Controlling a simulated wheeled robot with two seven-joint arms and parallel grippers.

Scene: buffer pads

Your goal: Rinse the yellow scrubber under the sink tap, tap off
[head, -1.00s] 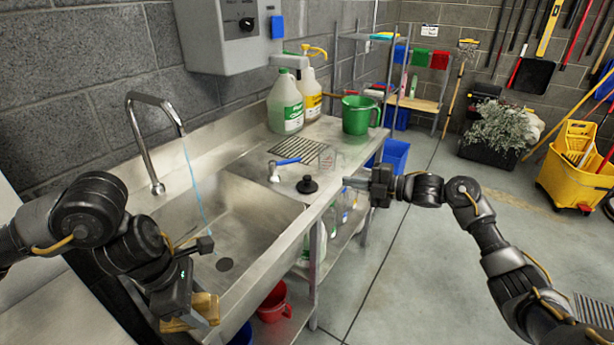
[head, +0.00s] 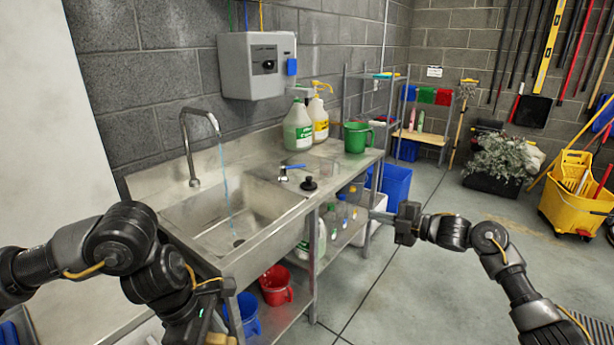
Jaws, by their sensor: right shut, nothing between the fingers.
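The tap (head: 199,130) curves over the steel sink (head: 205,217), and a thin blue stream of water (head: 227,190) falls from it into the basin. A blue-handled lever (head: 291,167) sits on the counter right of the basin. My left gripper (head: 203,332) is at the bottom edge, in front of and below the sink, away from the stream. Its fingers are cut off by the frame. A small yellowish patch (head: 216,339) shows beside it; it may be the yellow scrubber, mostly hidden. My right gripper (head: 380,215) is shut and empty, right of the sink's end.
Green and yellow jugs (head: 298,128) and a green bucket (head: 357,137) stand at the counter's far end. A black plunger-like stopper (head: 309,184) is on the counter. A red bucket (head: 276,285) is on the shelf below. The floor at right is open; a yellow mop bucket (head: 577,205) stands beyond.

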